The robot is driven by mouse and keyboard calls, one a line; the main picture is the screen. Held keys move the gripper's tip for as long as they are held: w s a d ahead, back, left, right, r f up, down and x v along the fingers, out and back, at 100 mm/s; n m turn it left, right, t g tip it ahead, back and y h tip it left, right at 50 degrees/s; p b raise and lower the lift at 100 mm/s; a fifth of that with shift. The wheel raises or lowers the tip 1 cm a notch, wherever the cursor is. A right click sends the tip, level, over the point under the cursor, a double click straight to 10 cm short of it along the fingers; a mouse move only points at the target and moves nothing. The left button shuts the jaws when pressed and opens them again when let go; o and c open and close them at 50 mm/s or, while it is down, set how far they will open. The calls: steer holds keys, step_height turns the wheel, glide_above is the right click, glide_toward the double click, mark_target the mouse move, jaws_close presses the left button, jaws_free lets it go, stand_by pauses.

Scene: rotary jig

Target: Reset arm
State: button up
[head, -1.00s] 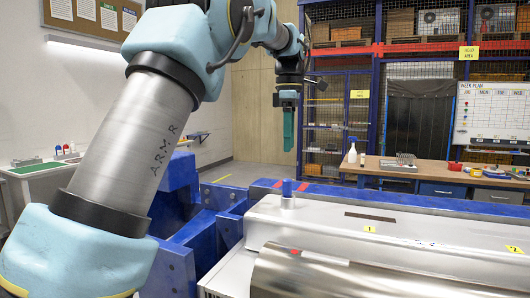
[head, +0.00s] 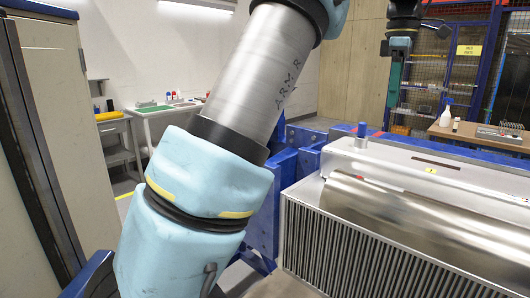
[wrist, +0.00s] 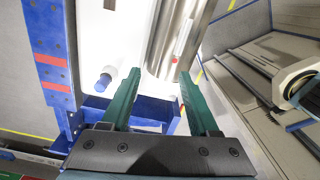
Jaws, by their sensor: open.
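My gripper (head: 395,80) hangs at the upper right of the head view, its green fingers pointing down, above the level of the machine. In the wrist view its two green fingers (wrist: 152,100) stand well apart with nothing between them. My arm crosses the middle of the head view, from bottom centre up to the top. The rotary jig (head: 300,225) is at the right, with a blue frame, a ribbed front and a shiny metal cylinder (head: 420,215) on top. A blue-capped peg (head: 362,137) stands on its white top; the peg also shows in the wrist view (wrist: 104,82).
A tall beige cabinet (head: 55,130) stands close at the left. A side table (head: 160,112) with a green mat is behind it. A wooden workbench (head: 465,135) with a white bottle is at the back right, before a blue mesh cage.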

steer(key=w+a+f+m, duration=0.25)
steer(key=a+f, duration=0.35)
steer(key=a, duration=0.3)
steer(key=w+a+f+m, duration=0.1)
steer(key=a+f+m, duration=0.2)
steer(key=a+f, duration=0.55)
steer(key=s+a+f+m, duration=0.3)
steer(key=s+a+f, duration=0.2)
steer(key=s+a, duration=0.2)
steer(key=s+a+f+m+t, duration=0.1)
steer(key=s+a+f+m, duration=0.3)
steer(key=a, duration=0.8)
steer(key=s+f, duration=0.2)
steer(key=s, duration=0.1)
steer(key=shift+f+t, duration=0.3)
steer(key=shift+a, duration=0.1)
